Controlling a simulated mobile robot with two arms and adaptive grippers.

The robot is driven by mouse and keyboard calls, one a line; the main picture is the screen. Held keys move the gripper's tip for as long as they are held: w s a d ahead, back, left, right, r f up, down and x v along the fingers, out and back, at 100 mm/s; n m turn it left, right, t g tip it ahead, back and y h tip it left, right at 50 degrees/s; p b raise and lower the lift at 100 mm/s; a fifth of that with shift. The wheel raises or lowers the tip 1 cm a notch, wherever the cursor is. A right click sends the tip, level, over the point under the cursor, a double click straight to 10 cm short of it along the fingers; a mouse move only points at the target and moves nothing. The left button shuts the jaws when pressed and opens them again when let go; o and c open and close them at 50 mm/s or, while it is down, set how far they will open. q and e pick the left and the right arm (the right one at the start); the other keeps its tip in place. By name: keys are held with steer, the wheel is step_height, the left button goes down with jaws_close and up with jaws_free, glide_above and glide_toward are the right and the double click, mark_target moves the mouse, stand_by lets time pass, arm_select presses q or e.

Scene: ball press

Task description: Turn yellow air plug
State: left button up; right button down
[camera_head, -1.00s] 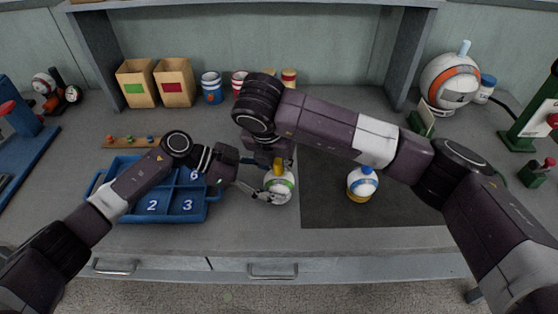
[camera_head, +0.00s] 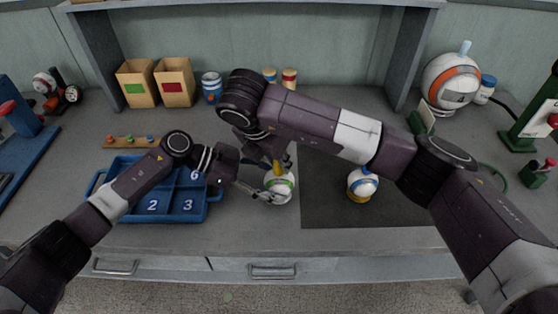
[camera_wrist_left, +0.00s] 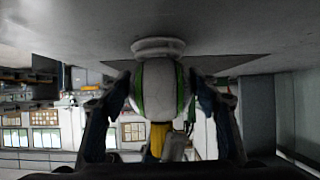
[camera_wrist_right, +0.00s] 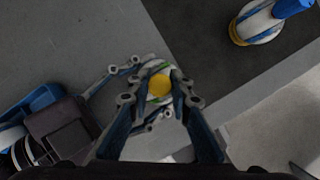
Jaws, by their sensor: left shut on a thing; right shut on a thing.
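A white ball with green stripes (camera_head: 284,185) sits upright on a white base, with the yellow air plug (camera_head: 277,169) on top. My left gripper (camera_head: 268,191) is shut on the ball from its left side. The left wrist view shows the ball (camera_wrist_left: 160,90) upside down between the fingers, with the yellow plug (camera_wrist_left: 158,138) below it. My right gripper (camera_head: 281,162) is above the ball, shut on the plug. In the right wrist view the round yellow plug top (camera_wrist_right: 160,85) lies between the fingertips. My fingers partly hide the ball.
A blue-striped ball (camera_head: 363,183) on a yellow base stands on the dark mat (camera_head: 325,205) to the right. A blue numbered tray (camera_head: 170,215) lies to the left under my left arm. Cans (camera_head: 211,88) and boxes (camera_head: 175,82) stand behind. The grey table front is clear.

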arm_select(q)
steer(key=shift+s+f, duration=0.1)
steer(key=shift+f, duration=0.15)
arm_select(e)
steer(key=c, duration=1.9)
jaws_free()
steer(key=shift+r, duration=0.15)
arm_select(q)
steer(key=shift+r, duration=0.15)
arm_select(e)
steer(key=shift+o, duration=0.8)
arm_select(q)
steer(key=shift+r, duration=0.1)
arm_select(e)
steer(key=v, duration=1.1)
steer(key=shift+r, duration=0.4)
steer(key=shift+s, duration=0.1)
arm_select(q)
steer(key=o, duration=1.6)
